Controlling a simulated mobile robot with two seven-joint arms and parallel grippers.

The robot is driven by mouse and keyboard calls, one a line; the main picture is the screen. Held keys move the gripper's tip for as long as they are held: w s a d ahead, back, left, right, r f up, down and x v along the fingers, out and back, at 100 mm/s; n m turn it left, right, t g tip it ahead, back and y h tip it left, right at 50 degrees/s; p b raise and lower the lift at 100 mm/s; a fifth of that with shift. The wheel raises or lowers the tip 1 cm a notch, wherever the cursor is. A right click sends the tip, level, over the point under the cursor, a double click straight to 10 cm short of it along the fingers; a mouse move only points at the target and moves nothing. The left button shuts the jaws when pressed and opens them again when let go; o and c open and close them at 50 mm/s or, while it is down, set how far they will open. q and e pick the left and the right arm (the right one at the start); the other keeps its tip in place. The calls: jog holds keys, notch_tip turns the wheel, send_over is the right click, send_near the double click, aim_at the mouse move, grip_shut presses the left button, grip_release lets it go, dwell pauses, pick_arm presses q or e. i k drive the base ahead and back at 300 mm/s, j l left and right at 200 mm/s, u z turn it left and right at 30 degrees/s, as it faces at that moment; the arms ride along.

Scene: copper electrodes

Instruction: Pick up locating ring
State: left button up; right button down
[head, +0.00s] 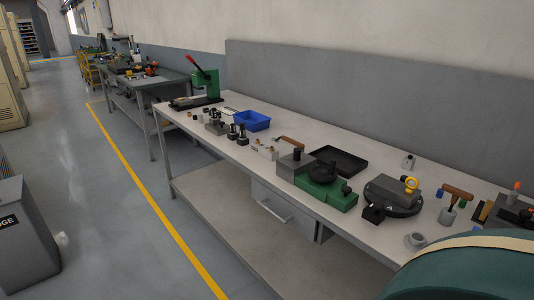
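A small grey ring-shaped part (415,240) lies on the workbench top (375,230) near its front edge, at the lower right of the head view. It looks like the locating ring, but it is too small to be sure. A yellow ring (411,184) stands upright on a grey block over a dark round plate (393,198), farther back on the bench. Neither of my grippers shows in the head view.
A green vise (325,193), a black tray (338,160), a blue bin (251,121) and a green press (205,82) stand along the bench. A large teal rounded shape (470,272) covers the lower right corner. Open floor lies left of the bench.

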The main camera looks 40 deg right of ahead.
aim_at(414, 241)
jog(key=z, duration=2.35)
